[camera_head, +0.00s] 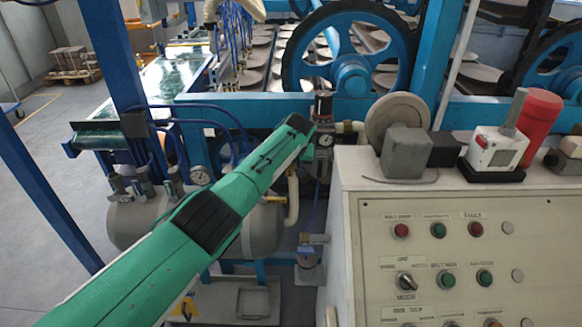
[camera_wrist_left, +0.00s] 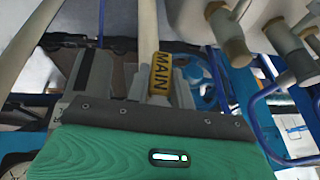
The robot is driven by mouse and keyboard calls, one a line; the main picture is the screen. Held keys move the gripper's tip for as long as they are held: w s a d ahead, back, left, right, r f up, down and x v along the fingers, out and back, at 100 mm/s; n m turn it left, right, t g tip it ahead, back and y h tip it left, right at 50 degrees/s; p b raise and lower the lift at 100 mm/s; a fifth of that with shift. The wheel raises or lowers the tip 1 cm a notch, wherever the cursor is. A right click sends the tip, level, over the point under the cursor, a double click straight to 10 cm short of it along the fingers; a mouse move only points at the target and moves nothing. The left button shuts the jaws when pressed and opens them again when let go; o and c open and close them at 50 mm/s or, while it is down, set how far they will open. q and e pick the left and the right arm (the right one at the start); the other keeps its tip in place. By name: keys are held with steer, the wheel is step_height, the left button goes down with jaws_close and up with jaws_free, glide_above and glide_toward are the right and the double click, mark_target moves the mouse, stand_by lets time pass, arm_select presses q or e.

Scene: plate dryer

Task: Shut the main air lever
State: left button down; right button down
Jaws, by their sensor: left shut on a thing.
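The main air lever shows in the left wrist view as a yellow handle marked MAIN (camera_wrist_left: 160,73), directly beyond the gripper's dark front edge. My left gripper (camera_wrist_left: 140,78) is shut on this lever, with a grey finger visible to the left of it. In the head view my green left arm reaches in from the lower left, and the left gripper (camera_head: 303,127) is beside the air regulator (camera_head: 322,108) and its gauge. The gripper hides the lever there, so I cannot tell its angle. My right gripper is in neither view.
A control cabinet (camera_head: 350,190) with buttons stands close on the right. A grey tank (camera_head: 265,228) and pipes lie below and behind my arm. A blue frame post (camera_head: 115,60) stands at left. Blue hoses run near the gripper.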

arm_select(q)
steer(key=c, duration=1.2)
jaws_free()
steer(key=shift+c, duration=0.2)
steer(key=shift+r, duration=0.1)
steer(key=shift+s+d+r, duration=0.15)
steer(key=shift+s+r, duration=0.1)
steer(key=shift+r, duration=0.25)
steer(key=b+v, duration=0.1)
steer(key=v, duration=1.1)
steer(key=shift+r, duration=0.2)
